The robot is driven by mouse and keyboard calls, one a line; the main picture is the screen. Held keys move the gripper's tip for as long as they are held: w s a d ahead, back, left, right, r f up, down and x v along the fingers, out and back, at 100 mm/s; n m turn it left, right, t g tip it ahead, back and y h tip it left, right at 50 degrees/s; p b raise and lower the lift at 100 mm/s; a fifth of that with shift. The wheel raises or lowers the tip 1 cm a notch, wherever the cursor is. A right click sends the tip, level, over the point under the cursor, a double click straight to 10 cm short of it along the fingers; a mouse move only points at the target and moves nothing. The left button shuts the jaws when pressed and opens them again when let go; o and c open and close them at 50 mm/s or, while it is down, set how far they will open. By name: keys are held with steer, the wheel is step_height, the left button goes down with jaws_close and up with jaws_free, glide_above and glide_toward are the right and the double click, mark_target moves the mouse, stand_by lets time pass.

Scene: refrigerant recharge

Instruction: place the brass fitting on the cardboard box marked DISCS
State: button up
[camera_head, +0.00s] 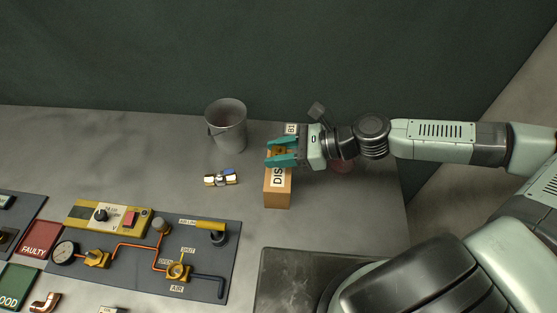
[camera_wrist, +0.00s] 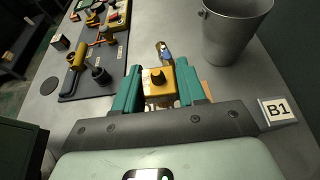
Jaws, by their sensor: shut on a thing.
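My gripper (camera_head: 281,151) has its teal fingers shut on the brass fitting (camera_head: 278,151). In the wrist view, the yellow fitting (camera_wrist: 158,82) with a dark round top sits between the two fingers (camera_wrist: 160,92). The tan cardboard box (camera_head: 278,199) stands under the fingers, its label partly covered so that only "DIS" shows. The fitting is over the far part of the box top. I cannot tell whether it touches the box. In the wrist view, only a small tan part of the box (camera_wrist: 204,87) shows beside the right finger.
A metal bucket (camera_head: 227,126) stands left of the gripper. A small silver, blue and brass part (camera_head: 221,178) lies left of the box. A B1 label (camera_head: 291,128) is behind it. A dark panel (camera_head: 215,262) with pipes and a gauge (camera_head: 64,253) fills the lower left.

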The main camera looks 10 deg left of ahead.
steer(key=shift+f, duration=1.65)
steer(key=shift+f, duration=0.1)
steer(key=o, duration=1.1)
steer(key=shift+d+r, duration=0.2)
steer(key=v, duration=1.1)
steer(key=shift+d+r, duration=0.15)
steer(key=shift+d, duration=0.1)
